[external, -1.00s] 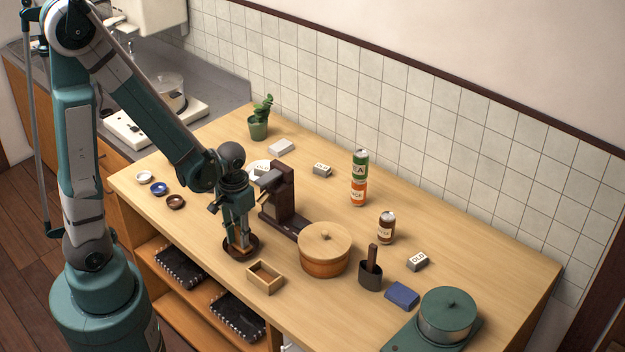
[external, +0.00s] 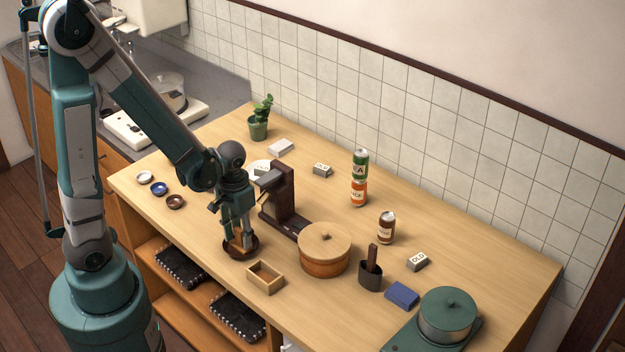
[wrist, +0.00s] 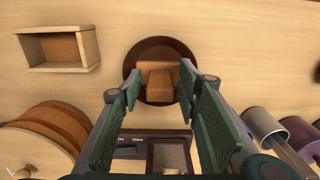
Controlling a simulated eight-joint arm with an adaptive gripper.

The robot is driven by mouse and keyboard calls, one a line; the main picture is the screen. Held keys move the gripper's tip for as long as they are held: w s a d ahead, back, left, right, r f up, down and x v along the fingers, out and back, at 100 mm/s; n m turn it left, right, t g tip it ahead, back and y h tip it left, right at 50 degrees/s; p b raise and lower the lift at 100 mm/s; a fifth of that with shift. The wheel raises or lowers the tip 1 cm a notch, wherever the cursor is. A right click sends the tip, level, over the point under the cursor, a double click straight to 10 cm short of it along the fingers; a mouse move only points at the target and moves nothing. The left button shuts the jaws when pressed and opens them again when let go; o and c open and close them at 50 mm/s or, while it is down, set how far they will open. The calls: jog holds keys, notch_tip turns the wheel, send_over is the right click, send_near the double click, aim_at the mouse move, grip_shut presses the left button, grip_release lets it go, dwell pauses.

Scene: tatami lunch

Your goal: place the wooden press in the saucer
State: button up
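The wooden press (wrist: 160,79), a light brown block with a raised middle part, sits inside the dark round saucer (wrist: 160,46) in the wrist view. In the external view the press (external: 236,240) shows partly between my fingers, over the saucer (external: 229,252). My gripper (wrist: 160,90) is open, with one finger on each side of the press, pointing down. In the external view my gripper (external: 239,239) is low over the saucer. The fingers look apart from the press, but I cannot tell whether one still touches it. The fingers hide part of the press and saucer.
An open wooden box (external: 265,278) stands in front of the saucer. A round lidded tub (external: 324,262) is to the right. A dark stand (external: 283,192) rises close behind my gripper. Small bowls (external: 159,188) sit to the left.

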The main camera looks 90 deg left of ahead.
aim_at(239, 229)
jog(key=shift+r+p, duration=1)
jog(key=shift+r, duration=4.85)
jog(key=shift+d, duration=0.1)
jog(key=w+d+r+m+t, duration=0.1)
jog(key=d+r+m+t, duration=0.1)
jog(key=d+r, duration=0.3)
jog(key=w+d+r+m+t, duration=0.1)
jog(key=d+r+m, duration=0.3)
jog(key=d, duration=0.7)
jog(key=w+d+r+m+t, duration=0.1)
jog(key=d+r+m+t, duration=0.2)
jog(key=d+r, duration=0.4)
jog(key=shift+w+d+t, duration=0.25)
jog(key=shift+d+t, duration=0.35)
jog(key=shift+d, duration=0.2)
jog(key=shift+f, duration=0.2)
jog(key=shift+f+b, duration=1.4)
jog(key=shift+b, duration=0.1)
